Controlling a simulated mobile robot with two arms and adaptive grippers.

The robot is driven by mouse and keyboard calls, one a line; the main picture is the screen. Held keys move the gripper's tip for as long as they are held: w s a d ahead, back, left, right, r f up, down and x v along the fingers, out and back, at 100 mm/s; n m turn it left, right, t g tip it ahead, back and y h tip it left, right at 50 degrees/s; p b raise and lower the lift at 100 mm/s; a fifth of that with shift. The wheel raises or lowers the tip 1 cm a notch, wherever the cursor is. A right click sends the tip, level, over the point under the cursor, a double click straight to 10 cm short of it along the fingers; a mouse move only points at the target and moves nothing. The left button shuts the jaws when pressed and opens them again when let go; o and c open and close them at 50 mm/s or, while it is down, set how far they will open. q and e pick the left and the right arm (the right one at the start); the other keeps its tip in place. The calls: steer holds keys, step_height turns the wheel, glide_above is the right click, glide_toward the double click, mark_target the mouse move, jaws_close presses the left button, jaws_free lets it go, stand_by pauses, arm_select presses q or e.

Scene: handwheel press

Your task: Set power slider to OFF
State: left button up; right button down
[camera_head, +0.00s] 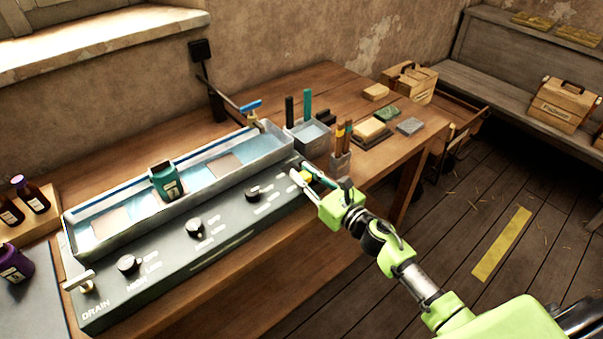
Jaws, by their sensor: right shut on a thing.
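A grey control panel (165,270) runs along the front of a long metal trough on the wooden bench. My right gripper (306,178) is at the panel's far right end, shut on a small yellow piece there, which looks like the power slider (307,174). The fingers and wrist hide most of the slider and its markings, so I cannot tell its exact setting. My left gripper is not in view.
Three black knobs sit along the panel, one at its middle (195,228). A brass drain lever (81,282) is at its left end. A cup of tools (341,164) stands close behind my right gripper.

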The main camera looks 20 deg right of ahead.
steer(key=c, duration=1.8)
jaws_free()
steer(key=shift+s+f, duration=0.1)
steer(key=shift+s+d, duration=0.1)
steer(key=v, duration=1.2)
